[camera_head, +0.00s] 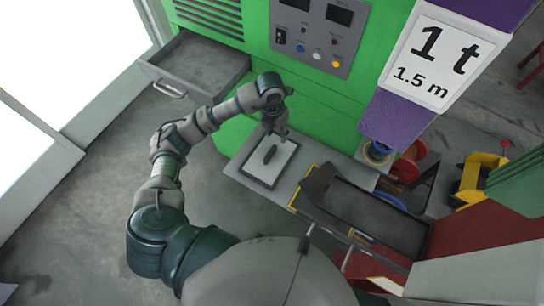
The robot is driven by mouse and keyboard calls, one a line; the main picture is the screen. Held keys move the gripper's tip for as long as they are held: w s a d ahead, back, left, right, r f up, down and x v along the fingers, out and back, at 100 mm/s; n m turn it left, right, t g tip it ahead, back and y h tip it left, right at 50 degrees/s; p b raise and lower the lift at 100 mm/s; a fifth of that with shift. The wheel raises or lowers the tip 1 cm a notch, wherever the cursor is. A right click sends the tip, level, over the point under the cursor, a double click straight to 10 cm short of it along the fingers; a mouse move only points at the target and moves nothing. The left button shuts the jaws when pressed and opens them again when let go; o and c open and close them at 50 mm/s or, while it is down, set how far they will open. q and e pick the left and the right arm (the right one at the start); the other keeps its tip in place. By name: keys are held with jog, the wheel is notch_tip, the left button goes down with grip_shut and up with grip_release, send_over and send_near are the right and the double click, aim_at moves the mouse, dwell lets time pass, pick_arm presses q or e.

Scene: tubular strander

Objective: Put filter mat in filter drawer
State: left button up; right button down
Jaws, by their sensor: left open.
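My left gripper (281,131) is open and points down over the far edge of the mat, beyond the handle. Whether it touches the mat cannot be told. My right gripper is not in view.
The green machine carries a control panel (318,32) with knobs. A dark tray (365,208) stands at the bench's right, with red and blue spools (407,165) behind it. A purple beam with a "1 t" sign (436,58) hangs at the right. The floor at left is clear.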

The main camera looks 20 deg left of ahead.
pick_arm(q)
jog(key=a+y, duration=0.1)
jog(key=a, duration=0.1)
jog(key=p, duration=0.1)
send_over(270, 153)
jog(key=f, duration=1.1)
jog(key=shift+d+f, duration=0.25)
jog(key=shift+f, duration=0.1)
jog(key=shift+a+f+p, duration=0.15)
jog(key=shift+f+p, duration=0.15)
jog(key=shift+f, duration=1.1)
jog(key=shift+a+f+p, duration=0.15)
jog(key=shift+f+p, duration=0.1)
jog(key=shift+f, duration=1.1)
grip_shut()
